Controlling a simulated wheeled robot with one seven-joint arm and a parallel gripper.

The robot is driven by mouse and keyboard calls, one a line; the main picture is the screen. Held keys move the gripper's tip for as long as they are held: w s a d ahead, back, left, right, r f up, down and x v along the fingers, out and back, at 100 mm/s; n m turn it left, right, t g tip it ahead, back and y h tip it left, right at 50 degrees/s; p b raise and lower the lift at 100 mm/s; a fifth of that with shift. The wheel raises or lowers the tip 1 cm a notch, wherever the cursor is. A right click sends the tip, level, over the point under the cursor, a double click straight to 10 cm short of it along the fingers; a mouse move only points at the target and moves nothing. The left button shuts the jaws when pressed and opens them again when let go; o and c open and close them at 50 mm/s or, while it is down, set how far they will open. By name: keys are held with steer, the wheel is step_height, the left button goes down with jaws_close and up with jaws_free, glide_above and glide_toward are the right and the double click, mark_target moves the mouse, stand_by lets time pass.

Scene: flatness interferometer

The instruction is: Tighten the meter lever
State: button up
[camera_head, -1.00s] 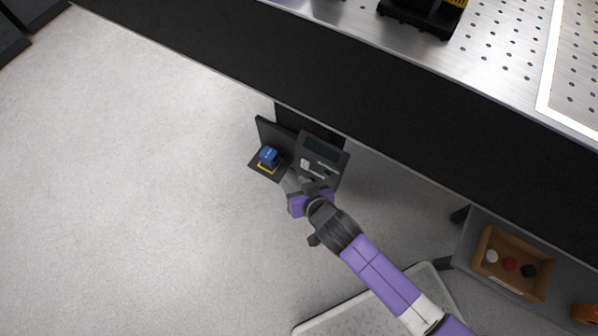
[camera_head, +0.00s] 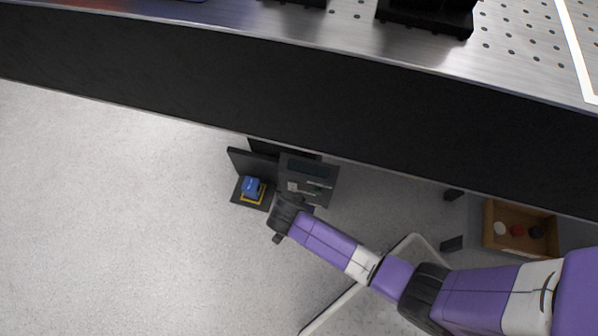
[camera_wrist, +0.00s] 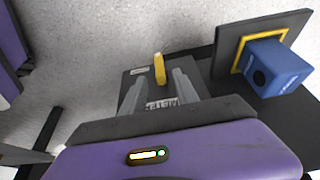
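The meter lever (camera_wrist: 159,68) is a short yellow bar on a dark grey panel (camera_wrist: 137,71), in the wrist view. A label reading METER (camera_wrist: 162,104) shows upside down on the panel, between my fingers. My gripper (camera_wrist: 159,77) is open, with one finger on each side of the lever in the picture. I cannot tell whether either finger touches it. In the head view the panel (camera_head: 320,172) stands below the bench front, and my wrist covers its lower left part and the lever.
A blue block-like device (camera_wrist: 275,68) sits on a yellow-bordered pad beside the panel, close to my gripper; it also shows in the head view (camera_head: 251,187). The bench's black side (camera_head: 200,95) stands over the panel. An orange-brown bin (camera_head: 495,240) is at right. Floor at left is clear.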

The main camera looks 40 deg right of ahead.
steer(key=b+x, duration=0.2)
steer(key=x, duration=0.4)
steer(key=shift+b, duration=0.35)
jaws_close()
